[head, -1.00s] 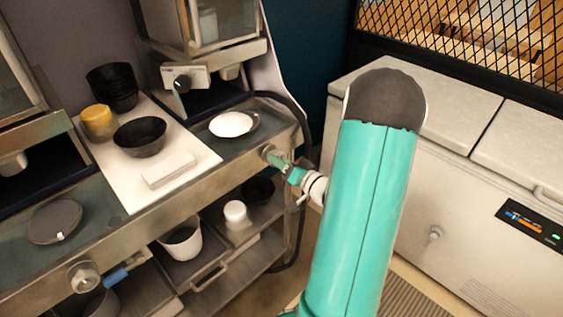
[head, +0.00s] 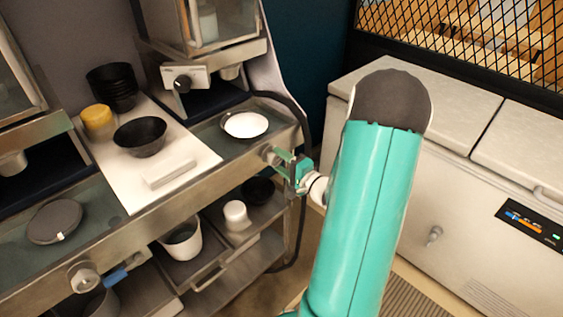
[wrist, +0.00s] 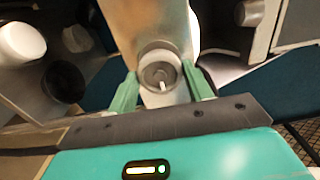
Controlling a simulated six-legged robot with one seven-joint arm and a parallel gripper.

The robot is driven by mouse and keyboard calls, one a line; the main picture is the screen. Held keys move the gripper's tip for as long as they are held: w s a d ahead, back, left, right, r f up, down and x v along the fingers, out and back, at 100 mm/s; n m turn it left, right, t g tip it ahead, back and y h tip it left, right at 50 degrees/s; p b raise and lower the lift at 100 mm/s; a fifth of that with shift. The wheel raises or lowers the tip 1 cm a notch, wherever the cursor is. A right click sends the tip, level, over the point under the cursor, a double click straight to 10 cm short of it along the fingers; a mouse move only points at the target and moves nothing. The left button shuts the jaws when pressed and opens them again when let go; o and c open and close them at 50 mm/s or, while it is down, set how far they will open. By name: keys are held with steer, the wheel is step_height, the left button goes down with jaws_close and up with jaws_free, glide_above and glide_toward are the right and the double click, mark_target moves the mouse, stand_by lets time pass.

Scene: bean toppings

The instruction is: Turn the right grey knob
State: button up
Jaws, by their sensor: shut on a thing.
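The right grey knob (head: 268,153) is on the front edge of the metal counter, below the black bowl. In the wrist view its round face (wrist: 158,76) shows between my fingers, with a pale mark pointing toward the gripper base. My gripper (head: 279,158) is shut on this knob, with one green finger on each side of it. The fingers also show in the wrist view (wrist: 161,78). In the head view the fingers partly hide the knob.
A black bowl (head: 266,121) with white contents sits on the counter just above the knob. Another grey knob (head: 84,277) is at lower left. Shelves below hold a white container (head: 183,243) and a white cup (head: 236,213). A white freezer (head: 400,180) stands right.

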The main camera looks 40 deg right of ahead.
steer(key=shift+s+m, duration=0.1)
steer(key=shift+m, duration=0.5)
steer(key=o, duration=0.9)
steer(key=shift+o, duration=0.2)
steer(key=s, duration=1.3)
steer(key=shift+s+d, duration=0.15)
steer(key=shift+s, duration=0.2)
